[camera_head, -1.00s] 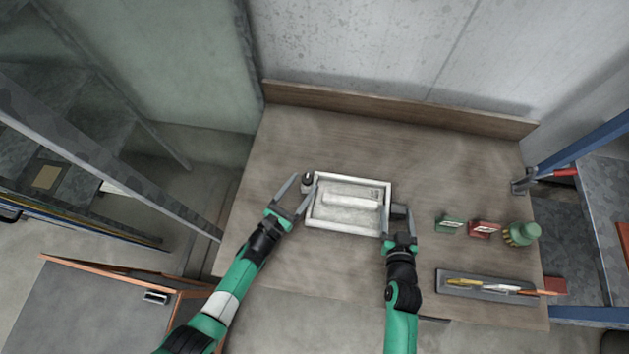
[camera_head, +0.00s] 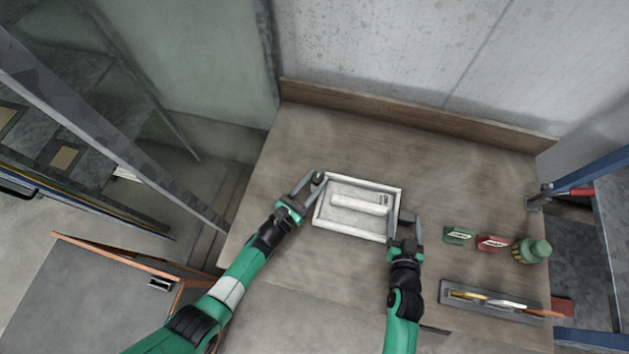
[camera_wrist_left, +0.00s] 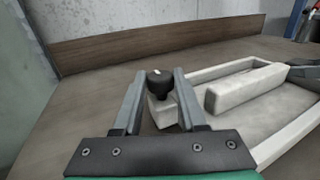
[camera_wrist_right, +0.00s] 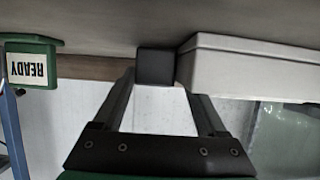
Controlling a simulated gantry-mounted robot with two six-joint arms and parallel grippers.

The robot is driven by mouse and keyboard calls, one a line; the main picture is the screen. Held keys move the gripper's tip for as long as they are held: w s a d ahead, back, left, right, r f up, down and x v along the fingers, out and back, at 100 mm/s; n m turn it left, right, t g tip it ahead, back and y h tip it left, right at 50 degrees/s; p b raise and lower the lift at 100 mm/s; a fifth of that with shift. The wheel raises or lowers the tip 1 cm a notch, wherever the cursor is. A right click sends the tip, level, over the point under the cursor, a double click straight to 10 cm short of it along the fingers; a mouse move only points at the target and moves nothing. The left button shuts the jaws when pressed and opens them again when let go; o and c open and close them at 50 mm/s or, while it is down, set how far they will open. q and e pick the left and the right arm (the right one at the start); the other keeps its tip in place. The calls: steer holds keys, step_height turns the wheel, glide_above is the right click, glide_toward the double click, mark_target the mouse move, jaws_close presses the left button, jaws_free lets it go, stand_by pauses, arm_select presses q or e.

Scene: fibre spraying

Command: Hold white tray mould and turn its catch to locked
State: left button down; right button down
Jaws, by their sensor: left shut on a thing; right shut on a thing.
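The white tray mould (camera_head: 319,215) lies flat on the bench, with a raised white bar (camera_head: 358,204) inside it. A black catch knob (camera_wrist_left: 158,84) stands at its far left corner. My left gripper (camera_head: 314,183) is shut on this knob, one finger on each side in the left wrist view. My right gripper (camera_head: 410,222) is shut on a dark grey block (camera_wrist_right: 155,66) at the mould's right side; the block touches the mould's wall (camera_wrist_right: 245,68) in the right wrist view. I cannot tell from these views which way the catch is turned.
A grey tray (camera_head: 450,298) with several tools lies at the front right. A wooden board (camera_head: 400,117) edges the back. The bench behind the mould is clear.

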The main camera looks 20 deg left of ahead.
arm_select(q)
steer(key=shift+a, duration=0.1)
steer(key=shift+w+a+r+m+h, duration=0.1)
steer(key=shift+a+r+m+h, duration=0.05)
steer(key=shift+m+h, duration=0.55)
steer(key=shift+m+g+h, duration=0.8)
steer(key=shift+g+h, duration=0.1)
steer(key=shift+h, duration=0.6)
steer(key=shift+c, duration=2.3)
jaws_free()
steer(key=shift+f, duration=0.2)
steer(key=v, duration=0.7)
steer(key=shift+s+a, duration=0.1)
steer(key=shift+s, duration=0.15)
